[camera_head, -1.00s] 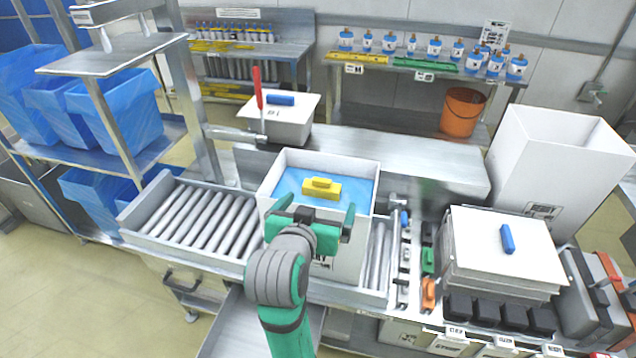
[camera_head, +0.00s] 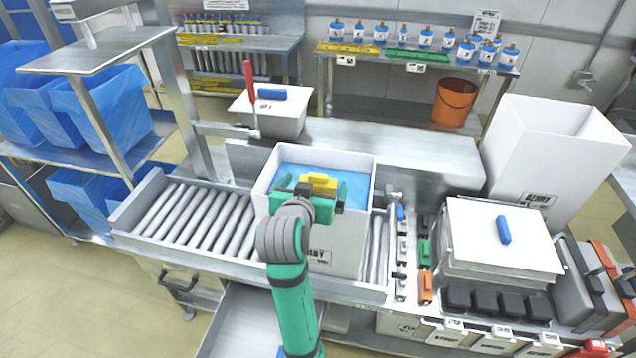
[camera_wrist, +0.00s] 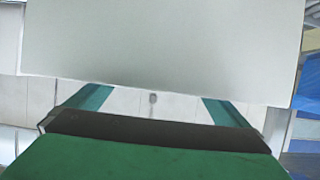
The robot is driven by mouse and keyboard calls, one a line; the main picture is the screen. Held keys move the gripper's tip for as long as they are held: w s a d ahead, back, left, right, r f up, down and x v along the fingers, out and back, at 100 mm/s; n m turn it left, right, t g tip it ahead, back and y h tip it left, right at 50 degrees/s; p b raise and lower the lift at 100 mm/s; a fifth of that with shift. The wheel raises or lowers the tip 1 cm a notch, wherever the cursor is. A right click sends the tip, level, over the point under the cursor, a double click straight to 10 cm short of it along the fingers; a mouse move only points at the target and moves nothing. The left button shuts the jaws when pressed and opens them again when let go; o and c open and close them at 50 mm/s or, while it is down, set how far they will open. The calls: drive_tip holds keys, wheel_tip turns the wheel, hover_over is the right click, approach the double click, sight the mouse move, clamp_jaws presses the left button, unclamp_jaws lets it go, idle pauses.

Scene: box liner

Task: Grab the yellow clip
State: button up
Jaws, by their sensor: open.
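The yellow clip (camera_head: 320,179) lies on the blue liner inside the open white box (camera_head: 272,172), partly hidden behind my gripper. My gripper (camera_head: 311,188) is open over the near part of the box, with its green fingers apart on either side of the clip's near side. I cannot tell from this view how high it is above the clip. In the wrist view my two green fingers (camera_wrist: 152,102) are spread and nothing shows between them but a pale background. A large pale panel fills the upper part of that view, and the clip does not show there.
The box stands on a roller conveyor (camera_head: 190,215). To its right are a rack with green and orange clips (camera_head: 426,288) and a lidded white box (camera_head: 490,240) with a blue handle. A tall white bin (camera_head: 545,150) stands further right. A metal ledge (camera_head: 400,160) lies behind.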

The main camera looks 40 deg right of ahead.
sight(318, 182)
drive_tip(key=shift+x, duration=1.25)
drive_tip(key=c, duration=1.1)
